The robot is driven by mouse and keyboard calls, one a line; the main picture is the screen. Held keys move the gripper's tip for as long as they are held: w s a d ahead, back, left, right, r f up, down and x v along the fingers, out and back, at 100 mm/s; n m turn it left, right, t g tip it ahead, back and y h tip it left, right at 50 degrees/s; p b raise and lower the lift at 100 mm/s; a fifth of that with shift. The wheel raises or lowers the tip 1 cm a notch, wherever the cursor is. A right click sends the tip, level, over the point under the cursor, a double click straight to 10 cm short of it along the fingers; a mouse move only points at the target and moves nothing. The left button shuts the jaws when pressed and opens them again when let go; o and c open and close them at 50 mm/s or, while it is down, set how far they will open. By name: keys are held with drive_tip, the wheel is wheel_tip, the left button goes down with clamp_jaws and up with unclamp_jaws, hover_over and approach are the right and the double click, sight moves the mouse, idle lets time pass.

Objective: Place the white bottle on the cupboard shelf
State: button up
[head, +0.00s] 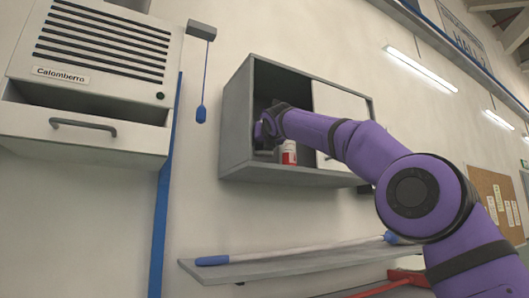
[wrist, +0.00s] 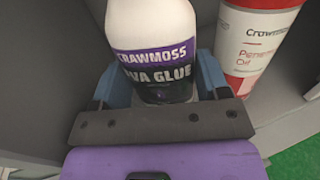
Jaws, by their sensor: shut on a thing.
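The white bottle (wrist: 152,28), with a black and purple label reading PVA glue, shows in the wrist view between the two blue fingers of my gripper (wrist: 158,88). My gripper is shut on it. In the head view, my gripper (head: 268,128) is inside the open left side of the grey wall cupboard (head: 237,115). The bottle cannot be made out there, hidden by my wrist. From these views I cannot tell whether the bottle's base touches the shelf (head: 285,172).
A red and white can (head: 289,152) stands on the shelf just right of my gripper; it also shows close by in the wrist view (wrist: 255,40). A white door panel (head: 342,108) covers the cupboard's right part. A lower shelf (head: 290,262) holds a long pole.

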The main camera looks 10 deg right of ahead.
sight(265, 151)
drive_tip(key=shift+f, duration=1.3)
drive_tip(key=shift+w+f, duration=0.15)
drive_tip(key=shift+f, duration=0.35)
drive_tip(key=shift+f, duration=0.15)
drive_tip(key=o, duration=0.9)
